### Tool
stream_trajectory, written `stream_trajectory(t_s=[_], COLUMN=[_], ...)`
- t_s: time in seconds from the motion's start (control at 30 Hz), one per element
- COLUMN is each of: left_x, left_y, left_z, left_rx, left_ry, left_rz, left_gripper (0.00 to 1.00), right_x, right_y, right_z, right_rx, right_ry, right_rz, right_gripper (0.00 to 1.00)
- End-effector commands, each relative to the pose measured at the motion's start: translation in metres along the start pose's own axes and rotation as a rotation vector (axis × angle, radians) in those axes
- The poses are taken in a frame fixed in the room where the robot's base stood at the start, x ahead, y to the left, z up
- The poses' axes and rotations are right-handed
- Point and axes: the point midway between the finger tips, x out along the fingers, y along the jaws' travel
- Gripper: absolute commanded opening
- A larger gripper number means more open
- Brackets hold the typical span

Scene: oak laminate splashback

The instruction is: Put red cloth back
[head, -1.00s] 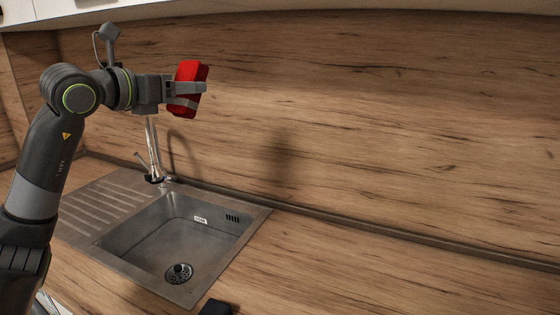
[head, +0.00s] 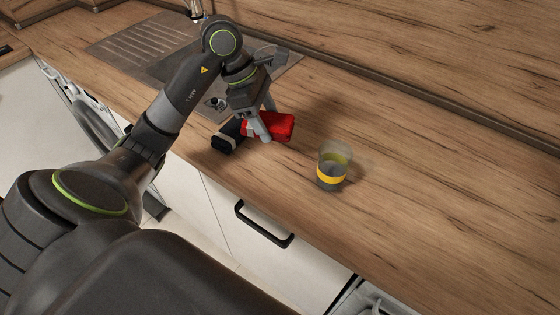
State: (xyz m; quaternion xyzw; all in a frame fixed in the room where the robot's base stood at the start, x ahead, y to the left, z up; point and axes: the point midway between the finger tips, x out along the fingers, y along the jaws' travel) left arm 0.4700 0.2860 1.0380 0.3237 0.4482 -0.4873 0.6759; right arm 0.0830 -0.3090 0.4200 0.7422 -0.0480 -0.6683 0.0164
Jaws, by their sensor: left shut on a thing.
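The red cloth (head: 281,126) is a folded red block near the counter's front edge, to the right of a black object. My left gripper (head: 262,130) points down and is shut on the red cloth, with its fingers across the cloth's left part. The cloth is low over the wooden counter (head: 420,190); I cannot tell whether it touches it. My right gripper is not in the head view.
A black object with a pale band (head: 228,137) lies close to the left of the cloth. A glass with a yellow band (head: 332,168) stands to the right. The sink (head: 285,75) is behind my arm. The counter's right side is clear.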

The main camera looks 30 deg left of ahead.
Motion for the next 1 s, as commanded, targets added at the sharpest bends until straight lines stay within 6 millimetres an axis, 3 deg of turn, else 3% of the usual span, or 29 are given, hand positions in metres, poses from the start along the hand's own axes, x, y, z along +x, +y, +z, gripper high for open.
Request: stream_trajectory(t_s=[0.2,0.27,0.7,1.0], left_x=[0.032,0.039,0.088,0.093], left_y=[-0.003,-0.004,-0.003,-0.002], left_z=[-0.015,-0.018,-0.038,-0.041], left_rx=[0.007,0.004,0.004,0.008], left_ry=[0.007,0.006,0.005,0.006], left_rz=[-0.005,-0.010,-0.006,-0.001], left_gripper=[0.38,0.38,0.38,0.38], right_x=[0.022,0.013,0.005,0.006], right_y=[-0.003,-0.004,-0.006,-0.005], right_z=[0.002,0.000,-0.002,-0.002], right_rx=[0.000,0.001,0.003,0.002], right_ry=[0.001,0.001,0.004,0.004], right_rz=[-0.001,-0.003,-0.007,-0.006], right_gripper=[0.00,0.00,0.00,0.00])
